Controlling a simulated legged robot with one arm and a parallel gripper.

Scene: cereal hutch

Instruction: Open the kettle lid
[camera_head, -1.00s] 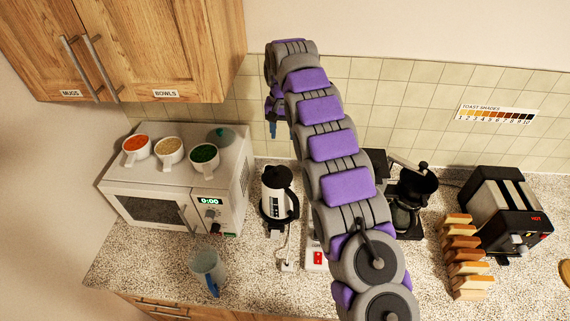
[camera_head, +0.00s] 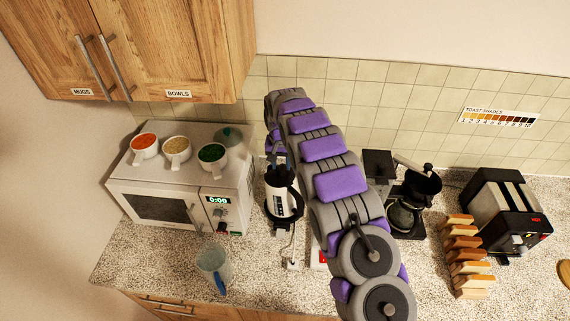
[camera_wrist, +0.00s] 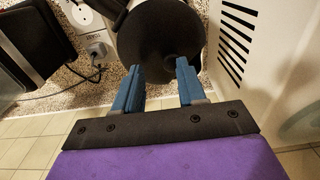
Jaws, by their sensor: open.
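The kettle (camera_head: 281,203) stands upright on the counter between the microwave and my arm. It has a white body with a black handle on its right, and its top is partly hidden by my gripper (camera_head: 276,161). In the wrist view the round black kettle lid (camera_wrist: 160,45) looks closed, with a small dark knob (camera_wrist: 177,63) near its edge. My gripper (camera_wrist: 157,88) is open, its two blue fingers pointing at the lid on either side of the knob's near side. I cannot tell whether the fingers touch it.
The microwave (camera_head: 160,203) with several cups on top stands close left of the kettle. A blue-handled pitcher (camera_head: 213,268) is in front. A coffee maker (camera_head: 407,215), toast rack (camera_head: 465,262) and toaster (camera_head: 508,215) are right. A wall cabinet (camera_head: 150,45) hangs above left.

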